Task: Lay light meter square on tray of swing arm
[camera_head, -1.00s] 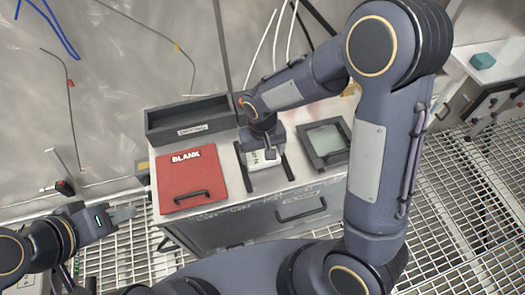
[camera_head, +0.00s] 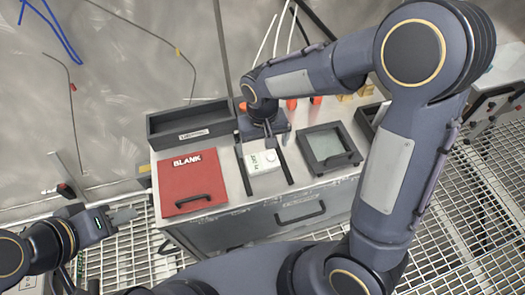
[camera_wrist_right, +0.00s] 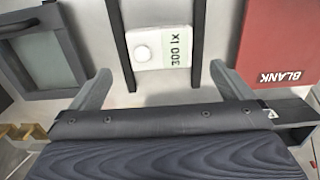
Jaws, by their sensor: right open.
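The light meter (camera_head: 263,162) is a small white box with a round white dome and a pale green label. It lies on the grey cabinet top between two black rails; it also shows in the right wrist view (camera_wrist_right: 160,48). My right gripper (camera_head: 266,140) is just behind the meter in the head view. In the right wrist view its fingers (camera_wrist_right: 165,85) are spread wide and empty, with the meter ahead between their lines. My left gripper (camera_head: 122,214) is at the lower left, away from the cabinet. I cannot make out the swing arm's tray for certain.
A red BLANK panel (camera_head: 190,183) lies left of the meter. A dark framed window plate (camera_head: 328,148) lies to its right. A long grey bin (camera_head: 190,124) stands behind. Orange-capped items (camera_head: 292,104) stand at the back. Grating floor surrounds the cabinet (camera_head: 300,212).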

